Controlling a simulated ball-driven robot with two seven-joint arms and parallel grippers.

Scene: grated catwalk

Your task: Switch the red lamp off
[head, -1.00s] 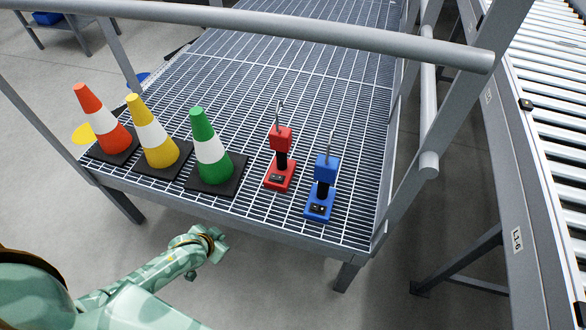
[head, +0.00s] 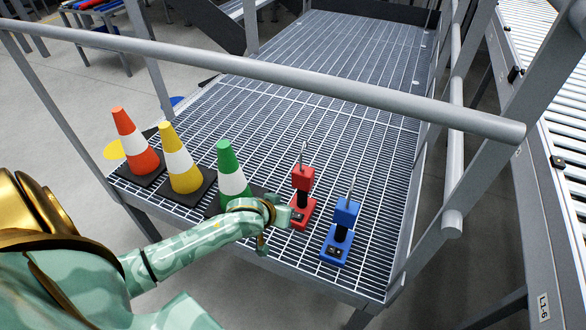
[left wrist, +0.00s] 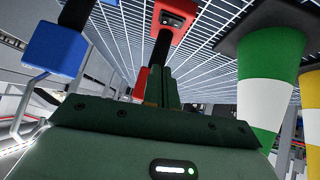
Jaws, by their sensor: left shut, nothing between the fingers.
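The red lamp (head: 303,178) stands upright on the grating, with a red base, a black stem and a red head. A dark switch panel is on the front of its base, partly behind my gripper in the head view. In the left wrist view its red base (left wrist: 176,10) and switch panel (left wrist: 172,20) show at the top, beyond my fingers. My left gripper (head: 287,216) is shut and empty, right at the front-left of the red base. I cannot tell if it touches. Its dark green fingers also show in the left wrist view (left wrist: 161,84). My right gripper is not in view.
A blue lamp (head: 347,212) stands just right of the red one. Green (head: 230,158), yellow (head: 178,152) and orange (head: 128,128) striped cones stand left. A grey rail (head: 300,80) crosses above the platform. The grating (head: 340,40) behind is clear.

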